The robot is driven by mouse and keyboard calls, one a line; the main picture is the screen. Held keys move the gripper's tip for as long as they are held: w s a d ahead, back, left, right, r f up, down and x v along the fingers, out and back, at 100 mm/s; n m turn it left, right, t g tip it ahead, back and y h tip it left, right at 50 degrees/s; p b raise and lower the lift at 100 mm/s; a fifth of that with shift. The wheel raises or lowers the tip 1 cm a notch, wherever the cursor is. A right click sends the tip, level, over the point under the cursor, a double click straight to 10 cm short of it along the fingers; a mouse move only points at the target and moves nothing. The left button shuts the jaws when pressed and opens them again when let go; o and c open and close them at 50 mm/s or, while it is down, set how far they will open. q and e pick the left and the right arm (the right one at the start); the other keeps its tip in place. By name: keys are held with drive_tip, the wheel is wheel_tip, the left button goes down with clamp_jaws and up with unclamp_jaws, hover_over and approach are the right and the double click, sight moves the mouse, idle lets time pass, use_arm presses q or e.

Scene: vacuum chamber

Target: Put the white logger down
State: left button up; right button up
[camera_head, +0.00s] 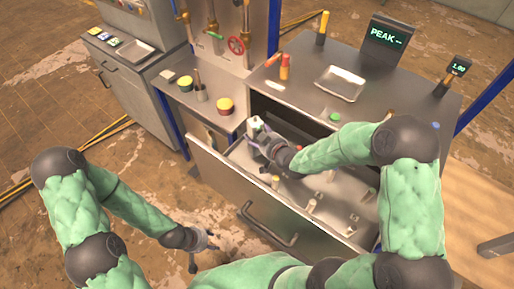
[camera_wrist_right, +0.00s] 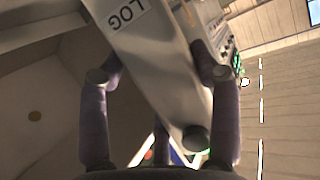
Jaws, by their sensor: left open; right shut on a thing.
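The white logger (camera_wrist_right: 150,50), marked LOG, sits between the fingers of my right gripper (camera_wrist_right: 160,75), which is shut on it. In the head view the logger (camera_head: 254,127) shows as a small pale block at my right gripper (camera_head: 264,139), at the back left of the open drawer (camera_head: 232,190). I cannot tell whether it touches the drawer floor. My left gripper (camera_head: 206,240) is open and empty, low in front of the drawer at the left.
The drawer holds several small items toward its front and right. The worktop above carries a metal tray (camera_head: 341,83), a PEAK display (camera_head: 385,38) and a small 1.00 readout (camera_head: 458,67). A side shelf holds a red-and-yellow round part (camera_head: 225,106). The drawer handle (camera_head: 268,226) juts forward.

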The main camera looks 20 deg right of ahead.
wheel_tip(320, 180, down, 6)
drive_tip(key=shift+r+b, duration=0.2)
drive_tip(key=shift+b, duration=0.25)
drive_tip(key=shift+f, duration=0.25)
drive_tip(key=o, duration=1.3)
drive_tip(key=shift+f, duration=0.1)
drive_tip(key=shift+o, duration=0.2)
